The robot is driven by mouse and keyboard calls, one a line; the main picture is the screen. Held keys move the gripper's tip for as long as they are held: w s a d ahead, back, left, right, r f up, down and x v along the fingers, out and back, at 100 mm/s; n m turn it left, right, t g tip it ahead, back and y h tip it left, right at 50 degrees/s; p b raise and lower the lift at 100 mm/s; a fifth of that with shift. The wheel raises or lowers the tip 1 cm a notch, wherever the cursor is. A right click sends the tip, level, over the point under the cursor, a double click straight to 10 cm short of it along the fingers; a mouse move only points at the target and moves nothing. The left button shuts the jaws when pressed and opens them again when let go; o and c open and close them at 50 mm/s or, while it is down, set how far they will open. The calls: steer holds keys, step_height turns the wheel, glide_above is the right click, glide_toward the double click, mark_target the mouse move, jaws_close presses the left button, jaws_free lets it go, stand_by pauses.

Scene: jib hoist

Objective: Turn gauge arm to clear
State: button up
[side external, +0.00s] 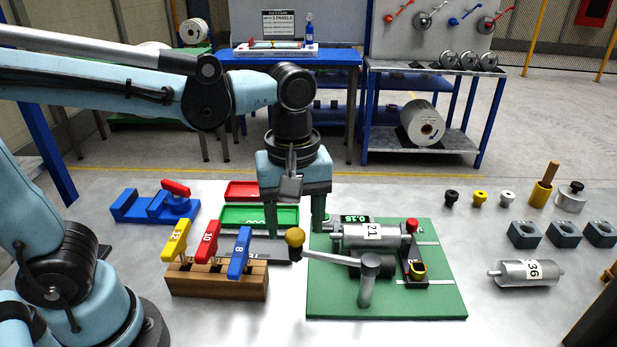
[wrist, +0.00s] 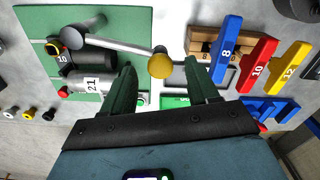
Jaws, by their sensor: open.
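The gauge arm (side external: 335,257) is a thin grey bar on a grey post (side external: 368,280) near the front of the green plate (side external: 440,300). Its yellow ball knob (side external: 294,237) is at the left end, by the plate's left edge. The bar lies in front of a grey cylinder marked 21 (side external: 372,233). My gripper (side external: 296,222) is open, pointing down, with the knob low between or just in front of its fingers. In the wrist view, the knob (wrist: 160,63) shows between the fingertips of my gripper (wrist: 165,72), nothing held. I cannot tell whether a finger touches it.
A wooden block (side external: 220,279) with yellow, red and blue numbered handles stands close left of the plate. Red (side external: 248,190) and green (side external: 255,214) trays lie behind. A cylinder marked 36 (side external: 525,273) and dark blocks (side external: 562,234) stand right.

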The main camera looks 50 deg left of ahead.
step_height(320, 180, up, 10)
steer(key=shift+r, duration=0.15)
stand_by(0.3)
steer(key=a+f+m+t, duration=0.7)
steer(key=a+f+m, duration=0.3)
steer(key=f+m, duration=0.1)
steer(key=shift+w+f+m, duration=0.15)
steer(key=shift+f+m, duration=0.25)
